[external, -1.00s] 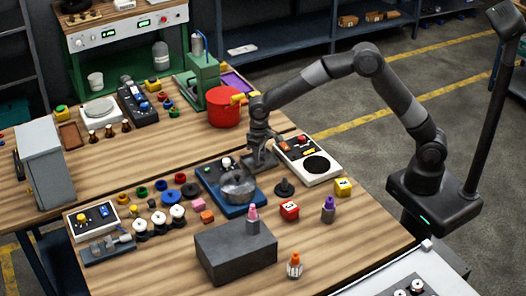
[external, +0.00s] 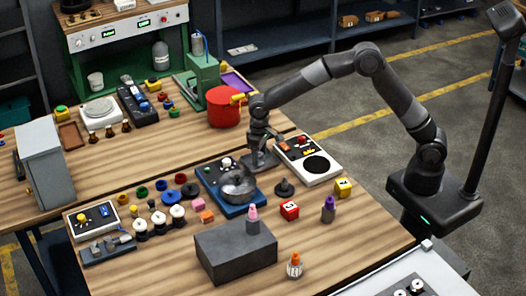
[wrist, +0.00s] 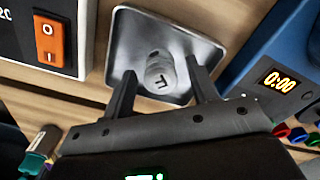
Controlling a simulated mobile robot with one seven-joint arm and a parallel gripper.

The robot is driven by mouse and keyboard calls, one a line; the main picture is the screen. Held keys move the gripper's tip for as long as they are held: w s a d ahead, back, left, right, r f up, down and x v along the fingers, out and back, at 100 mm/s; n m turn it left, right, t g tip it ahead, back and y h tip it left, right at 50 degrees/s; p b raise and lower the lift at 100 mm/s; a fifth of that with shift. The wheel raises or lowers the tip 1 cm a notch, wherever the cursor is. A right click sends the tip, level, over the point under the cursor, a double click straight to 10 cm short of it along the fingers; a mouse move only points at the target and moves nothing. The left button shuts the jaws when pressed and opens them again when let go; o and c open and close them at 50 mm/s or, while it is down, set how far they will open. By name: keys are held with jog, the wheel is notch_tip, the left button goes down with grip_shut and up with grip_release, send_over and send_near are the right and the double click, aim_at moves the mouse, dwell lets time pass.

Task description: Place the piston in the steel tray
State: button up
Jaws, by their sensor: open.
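The steel tray (wrist: 190,38) is a shallow square metal tray, seen from above in the wrist view. In the external view the tray (external: 270,160) lies on the bench, left of the white panel. A short grey metal cylinder marked with a letter, which looks like the piston (wrist: 158,72), is inside the tray. My gripper (wrist: 160,75) is open, its fingers apart on either side of the cylinder in the picture. In the external view my gripper (external: 262,145) hangs just over the tray. Whether the fingers touch the cylinder I cannot tell.
A white panel (external: 318,172) with an orange switch is right of the tray. A blue device (external: 212,178) with a round metal part stands in front of it. A red pot (external: 222,112) is behind. A dark block (external: 235,255) and several small parts fill the front bench.

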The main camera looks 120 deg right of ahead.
aim_at(260, 154)
notch_tip(260, 154, up, 11)
jog(key=s+a+r+n, duration=0.2)
jog(key=a+r, duration=0.5)
jog(key=a, duration=0.3)
jog(key=s+a+r+n+t+h, duration=0.1)
jog(key=s+a+r+n, duration=0.15)
jog(key=a, duration=0.35)
jog(key=s+a+r+n+t, duration=0.1)
jog(key=s+a+r, duration=0.1)
jog(key=s+a, duration=0.3)
jog(key=s+a+f+n+t, duration=0.1)
jog(key=s+a+n, duration=0.1)
jog(key=s+a, duration=0.5)
jog(key=s+a+f+n+t+y, duration=0.1)
jog(key=s+a+f+n+t, duration=0.1)
jog(key=s+a, duration=0.6)
jog(key=s+n, duration=0.1)
jog(key=s, duration=0.2)
jog(key=shift+s+t, duration=0.25)
jog(key=shift+t, duration=0.05)
